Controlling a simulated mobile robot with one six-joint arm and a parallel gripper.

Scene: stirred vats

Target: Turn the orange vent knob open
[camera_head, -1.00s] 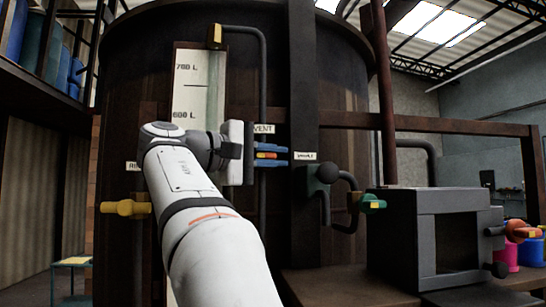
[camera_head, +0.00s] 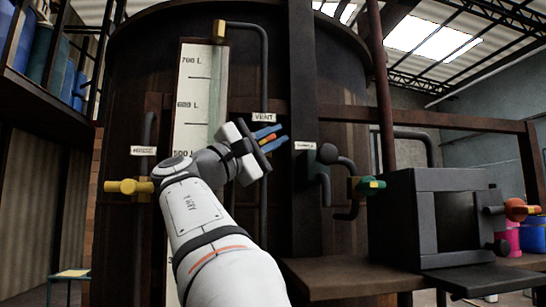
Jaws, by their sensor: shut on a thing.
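The orange vent knob (camera_head: 266,140) sits on the front of the large dark vat, just under the VENT label (camera_head: 264,117). Only a strip of orange shows between the blue fingers of my gripper (camera_head: 269,138). The gripper is shut on the knob from the left, and its fingers slant up to the right. My white arm rises from the bottom of the view. The grip hides most of the knob and the pipe behind it.
A yellow valve handle (camera_head: 129,187) is at the left and a green one (camera_head: 368,186) at the right. A level scale (camera_head: 193,100) stands behind my arm. A dark vertical post (camera_head: 304,230) is just right of the knob. A dark box (camera_head: 405,225) stands on the right bench.

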